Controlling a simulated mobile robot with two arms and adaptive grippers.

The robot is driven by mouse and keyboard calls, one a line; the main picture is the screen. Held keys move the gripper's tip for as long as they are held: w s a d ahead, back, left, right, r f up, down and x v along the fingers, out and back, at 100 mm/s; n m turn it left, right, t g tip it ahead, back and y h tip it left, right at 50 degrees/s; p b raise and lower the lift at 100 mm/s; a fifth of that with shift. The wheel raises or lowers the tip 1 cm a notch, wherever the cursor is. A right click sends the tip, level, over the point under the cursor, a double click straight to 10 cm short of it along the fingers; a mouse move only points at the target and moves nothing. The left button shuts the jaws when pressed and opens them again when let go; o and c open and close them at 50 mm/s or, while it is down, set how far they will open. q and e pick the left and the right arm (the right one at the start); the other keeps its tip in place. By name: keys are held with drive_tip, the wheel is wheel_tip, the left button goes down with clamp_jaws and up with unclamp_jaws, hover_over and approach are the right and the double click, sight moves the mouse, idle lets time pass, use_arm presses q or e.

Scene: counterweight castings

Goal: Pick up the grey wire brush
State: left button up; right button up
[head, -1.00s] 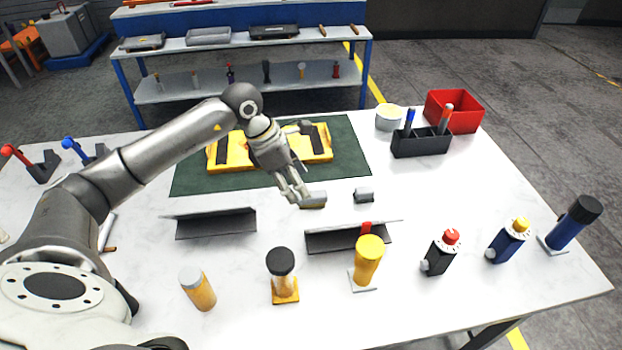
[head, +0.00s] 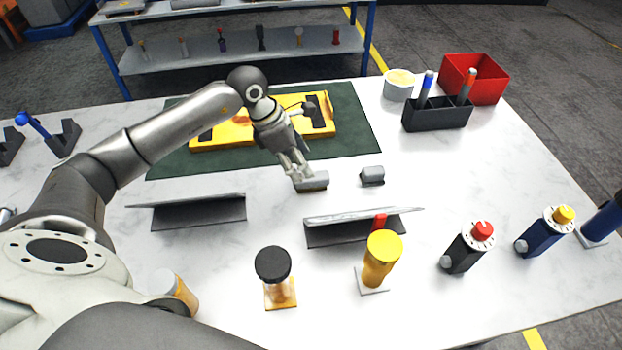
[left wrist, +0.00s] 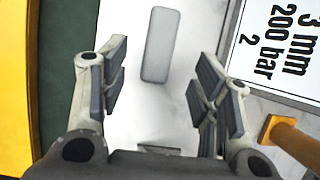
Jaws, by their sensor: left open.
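The grey wire brush (head: 312,182) lies on the white table in front of the green mat, a grey block with a brownish underside. In the left wrist view its light grey, rounded top (left wrist: 160,45) shows ahead, in the gap between the fingers. My left gripper (head: 297,174) is close to the brush's left end, pointing down. Its fingers are spread in the left wrist view (left wrist: 160,90), with nothing held between them. Part of the brush is hidden behind the fingers in the head view. My right gripper is not in view.
A small grey block (head: 372,176) lies right of the brush. Two angled plates (head: 200,211) (head: 340,231) stand nearer, with several bottles and canisters in front. Behind are a yellow casting (head: 222,136) on the green mat (head: 352,140), a black caddy (head: 437,116) and a red bin (head: 487,80).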

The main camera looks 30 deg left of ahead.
sight(311, 179)
use_arm(q)
drive_tip(key=shift+w+d+f, duration=0.1)
drive_tip(key=shift+d+f, duration=0.45)
drive_tip(key=shift+f, duration=0.6)
drive_tip(key=shift+w+d+f+p, duration=0.2)
drive_tip(key=shift+f+p, duration=0.1)
drive_tip(key=shift+p, duration=0.2)
drive_tip(key=x, duration=0.1)
drive_tip(key=p+x, duration=0.1)
drive_tip(key=x, duration=0.1)
drive_tip(key=shift+w+a+f, duration=0.1)
drive_tip(key=shift+w+f, duration=0.1)
drive_tip(key=shift+f, duration=0.1)
drive_tip(key=shift+w+f+p, duration=0.1)
drive_tip(key=shift+f+p, duration=0.2)
drive_tip(key=shift+f, duration=0.2)
drive_tip(key=c, duration=1.1)
drive_tip(key=shift+c, duration=0.2)
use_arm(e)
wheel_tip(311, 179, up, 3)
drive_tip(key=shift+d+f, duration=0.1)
use_arm(q)
drive_tip(key=shift+r, duration=0.1)
